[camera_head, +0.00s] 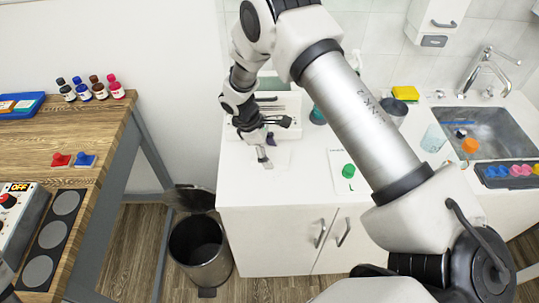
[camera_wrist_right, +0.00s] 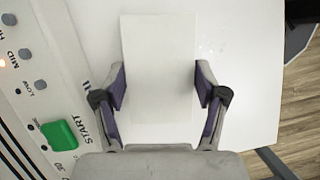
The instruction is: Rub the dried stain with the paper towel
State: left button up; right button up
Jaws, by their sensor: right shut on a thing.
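My right gripper (camera_head: 266,152) reaches down over the left part of the white counter (camera_head: 255,188). The towel shows as a pale shape by the fingertips in the head view (camera_head: 281,158). Whether the towel touches the counter I cannot tell. My left gripper is not in view.
A white device with a green START button (camera_wrist_right: 60,134) stands close to the gripper's left in the wrist view. A white card with a green disc (camera_head: 348,171) lies to the right. The sink (camera_head: 487,128) is farther right. A bin (camera_head: 200,250) stands below the counter's left edge.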

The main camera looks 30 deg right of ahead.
jog(key=shift+w+d+f, duration=0.1)
jog(key=shift+w+d, duration=0.5)
jog(key=shift+w, duration=0.35)
notch_tip(320, 180, up, 6)
jog(key=p, duration=0.4)
notch_tip(320, 180, up, 2)
jog(key=shift+r+p, duration=0.2)
jog(key=shift+p, duration=1.05)
jog(key=shift+r+p, duration=0.3)
jog(key=shift+r, duration=0.15)
jog(key=shift+f, duration=0.15)
